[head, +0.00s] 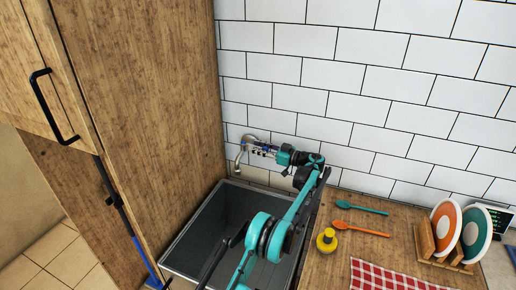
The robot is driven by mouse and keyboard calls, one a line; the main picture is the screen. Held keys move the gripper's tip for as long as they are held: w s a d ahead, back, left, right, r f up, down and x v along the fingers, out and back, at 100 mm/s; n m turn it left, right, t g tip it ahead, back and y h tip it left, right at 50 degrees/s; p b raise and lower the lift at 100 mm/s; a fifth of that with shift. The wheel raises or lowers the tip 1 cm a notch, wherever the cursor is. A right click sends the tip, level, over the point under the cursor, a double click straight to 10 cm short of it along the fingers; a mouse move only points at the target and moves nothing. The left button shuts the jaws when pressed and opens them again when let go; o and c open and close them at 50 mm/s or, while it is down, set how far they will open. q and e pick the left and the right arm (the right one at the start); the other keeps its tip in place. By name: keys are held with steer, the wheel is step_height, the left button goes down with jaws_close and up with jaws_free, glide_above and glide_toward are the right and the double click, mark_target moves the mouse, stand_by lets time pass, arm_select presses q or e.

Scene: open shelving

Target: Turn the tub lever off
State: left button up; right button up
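A metal tub faucet (239,163) is mounted on the tiled wall, and its curved spout hangs over the back left of a dark sink basin (222,222). The lever cannot be told apart from the gripper fingers at this size. Whether the gripper touches the faucet, or is open or shut, is unclear. My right gripper is not in view.
A tall wooden cabinet (130,110) borders the sink on the left. On the wooden counter (325,265) to the right lie a teal spoon (362,207), an orange spoon (361,229), a yellow object (326,241), a red checked cloth (385,276) and a plate rack (428,243).

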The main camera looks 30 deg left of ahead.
arm_select(q)
steer(key=d, duration=1.2)
